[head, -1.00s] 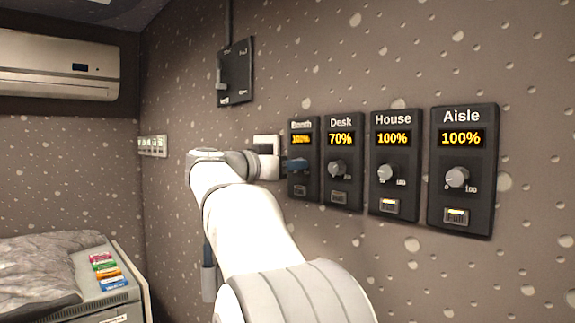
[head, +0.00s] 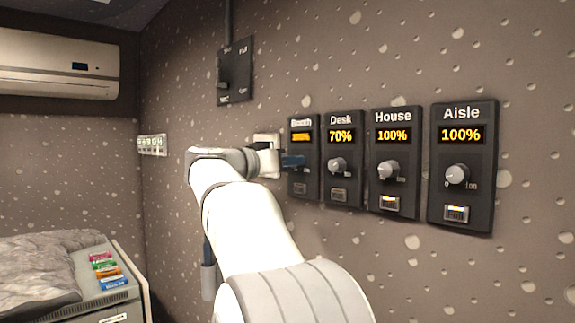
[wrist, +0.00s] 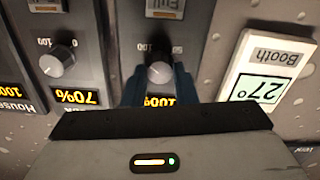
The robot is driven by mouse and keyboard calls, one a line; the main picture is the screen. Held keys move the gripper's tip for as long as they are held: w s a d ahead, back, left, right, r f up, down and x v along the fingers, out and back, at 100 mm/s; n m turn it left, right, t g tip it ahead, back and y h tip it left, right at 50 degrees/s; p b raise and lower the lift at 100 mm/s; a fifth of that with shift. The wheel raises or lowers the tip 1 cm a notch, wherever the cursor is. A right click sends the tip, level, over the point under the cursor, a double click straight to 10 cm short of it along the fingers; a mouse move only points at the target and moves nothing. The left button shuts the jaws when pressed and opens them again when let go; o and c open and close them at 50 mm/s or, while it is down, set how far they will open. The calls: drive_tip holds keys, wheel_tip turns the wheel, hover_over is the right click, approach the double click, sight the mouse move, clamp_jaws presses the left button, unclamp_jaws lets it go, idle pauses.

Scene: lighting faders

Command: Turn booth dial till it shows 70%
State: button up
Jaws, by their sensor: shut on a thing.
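The booth dial panel (head: 302,182) is the leftmost of the black wall panels in the head view. Its lit yellow display (head: 302,137) is too blurred there to read. In the wrist view its grey knob (wrist: 160,72) sits between my two blue fingers, and the display (wrist: 158,101) is partly covered by my gripper. My gripper (head: 293,161) is shut on the knob; it also shows in the wrist view (wrist: 159,77). In the head view the knob is hidden behind the fingers.
The Desk panel (head: 342,178) showing 70% stands close to the right, then House (head: 395,195) and Aisle (head: 463,205), both at 100%. A white Booth thermostat (wrist: 268,67) reading 27° is beside the booth panel. A black switch box (head: 236,72) is above left.

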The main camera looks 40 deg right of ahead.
drive_tip(key=shift+f+n+p, duration=0.15)
drive_tip(key=shift+n+p, duration=6.7)
drive_tip(key=shift+n, duration=8.25)
drive_tip(key=shift+f, duration=0.1)
drive_tip(key=o, duration=1)
